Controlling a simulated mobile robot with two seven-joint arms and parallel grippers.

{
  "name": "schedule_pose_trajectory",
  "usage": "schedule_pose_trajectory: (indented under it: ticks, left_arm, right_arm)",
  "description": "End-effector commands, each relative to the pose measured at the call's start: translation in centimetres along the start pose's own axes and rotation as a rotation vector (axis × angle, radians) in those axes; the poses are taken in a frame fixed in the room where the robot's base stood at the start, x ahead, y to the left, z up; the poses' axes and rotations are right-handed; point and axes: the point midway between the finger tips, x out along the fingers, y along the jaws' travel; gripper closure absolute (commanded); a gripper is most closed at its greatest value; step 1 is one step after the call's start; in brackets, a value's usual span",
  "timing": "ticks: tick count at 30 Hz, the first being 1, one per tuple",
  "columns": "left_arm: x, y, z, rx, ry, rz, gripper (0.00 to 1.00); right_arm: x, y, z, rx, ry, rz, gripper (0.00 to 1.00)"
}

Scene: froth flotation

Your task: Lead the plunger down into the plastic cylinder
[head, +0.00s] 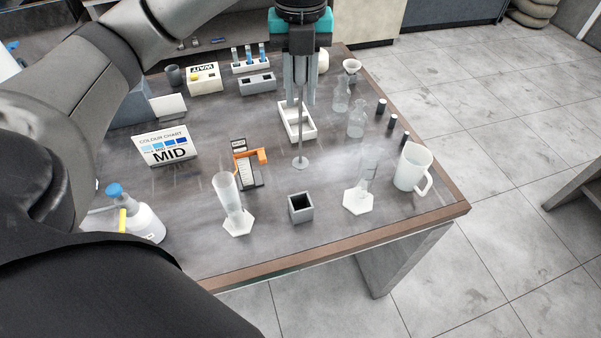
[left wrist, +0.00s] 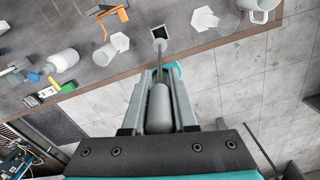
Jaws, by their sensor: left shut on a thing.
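My left gripper (head: 300,98) points down over the middle of the table and is shut on the plunger. The plunger (head: 300,135) hangs upright as a thin grey rod with a flat disc at its lower end; its grey handle shows between the fingers in the left wrist view (left wrist: 159,108). A frosted cylinder (head: 228,192) on a white hexagonal base stands left of the disc. A clearer cylinder (head: 367,172) on a similar base stands to its right. Which one is plastic I cannot tell. The disc is apart from both. My right gripper is not in view.
A grey square holder (head: 301,208) stands between the cylinders, near the front edge. A white jug (head: 412,168) is at the right, glass flasks (head: 357,120) behind. A white tray (head: 296,124) lies behind the rod, an orange-clamped item (head: 246,165) left. A wash bottle (head: 143,222) stands front left.

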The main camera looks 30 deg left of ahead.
Motion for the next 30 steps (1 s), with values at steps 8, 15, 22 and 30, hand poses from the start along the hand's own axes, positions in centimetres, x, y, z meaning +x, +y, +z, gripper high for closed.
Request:
schedule_pose_trajectory:
  ticks: [8,15,22,30]
  left_arm:
    - [3.2,0.1,-0.1,0.001,0.005,0.003,1.0]
    - [9.6,0.1,-0.1,-0.001,0.006,0.005,1.0]
    - [14.5,0.1,-0.1,0.0,0.002,0.003,1.0]
    - [17.3,0.0,-0.1,0.001,0.003,0.001,1.0]
  right_arm:
    - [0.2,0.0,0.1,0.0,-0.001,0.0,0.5]
    - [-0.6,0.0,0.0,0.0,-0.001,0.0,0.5]
    - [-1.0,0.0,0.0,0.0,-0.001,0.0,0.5]
    - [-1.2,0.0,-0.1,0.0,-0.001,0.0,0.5]
